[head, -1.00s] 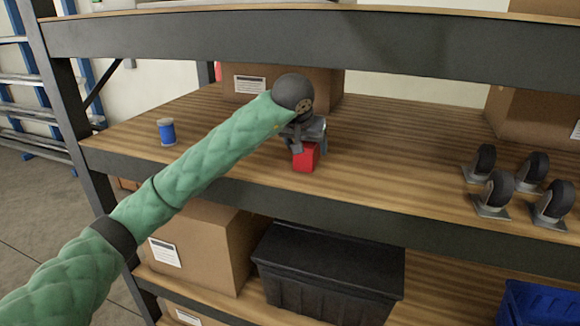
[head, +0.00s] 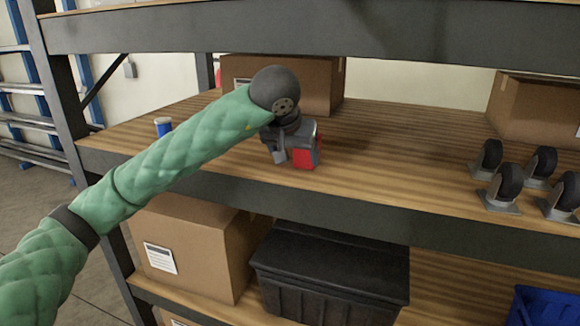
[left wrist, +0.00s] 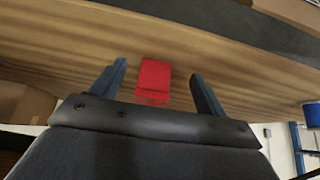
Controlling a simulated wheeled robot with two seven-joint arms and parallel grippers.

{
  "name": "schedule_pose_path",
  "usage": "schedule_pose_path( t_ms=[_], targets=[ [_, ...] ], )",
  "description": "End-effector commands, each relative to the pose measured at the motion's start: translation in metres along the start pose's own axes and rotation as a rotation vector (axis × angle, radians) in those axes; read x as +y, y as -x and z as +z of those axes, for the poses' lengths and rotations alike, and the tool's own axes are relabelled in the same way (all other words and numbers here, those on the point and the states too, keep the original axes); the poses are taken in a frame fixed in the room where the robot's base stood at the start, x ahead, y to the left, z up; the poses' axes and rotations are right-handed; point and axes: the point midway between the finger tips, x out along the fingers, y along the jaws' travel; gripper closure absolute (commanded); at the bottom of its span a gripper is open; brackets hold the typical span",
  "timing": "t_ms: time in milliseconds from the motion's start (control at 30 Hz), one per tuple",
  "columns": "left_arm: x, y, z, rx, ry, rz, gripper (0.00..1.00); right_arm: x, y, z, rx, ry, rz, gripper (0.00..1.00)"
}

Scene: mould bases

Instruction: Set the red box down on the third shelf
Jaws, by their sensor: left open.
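The red box (head: 304,158) stands on the wooden shelf (head: 400,168) near its front edge in the head view. My left gripper (head: 290,156) is right at the box, with grey fingers beside it and partly covering it. In the left wrist view the red box (left wrist: 153,80) lies between the two spread fingers of my left gripper (left wrist: 158,84), with a gap on each side. The gripper is open and the box appears to rest on the wood. My right gripper is not in view.
Several casters (head: 505,180) stand on the shelf at the right. Cardboard boxes (head: 320,90) stand behind the gripper and at the far right. A blue spool (head: 163,126) is at the left, partly behind my arm. A dark bin (head: 335,270) sits on the shelf below. The shelf middle is clear.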

Motion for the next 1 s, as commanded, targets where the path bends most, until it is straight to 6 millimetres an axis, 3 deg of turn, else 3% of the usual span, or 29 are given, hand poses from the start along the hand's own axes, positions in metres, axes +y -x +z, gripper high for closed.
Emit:
schedule_pose_path(
  t_ms=[200, 400, 833, 1000],
  targets=[
    [0.000, 0.009, 0.017, 0.000, 0.000, -0.001, 0.26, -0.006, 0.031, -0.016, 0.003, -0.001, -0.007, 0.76],
    [0.000, 0.014, 0.024, 0.000, 0.000, -0.001, 0.26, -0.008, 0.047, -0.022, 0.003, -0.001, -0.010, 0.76],
    [0.002, 0.014, 0.026, -0.003, 0.002, 0.007, 0.26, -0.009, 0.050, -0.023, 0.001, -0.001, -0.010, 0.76],
    [0.027, 0.001, 0.040, -0.030, 0.050, 0.137, 0.26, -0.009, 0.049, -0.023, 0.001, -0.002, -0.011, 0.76]
  ],
)
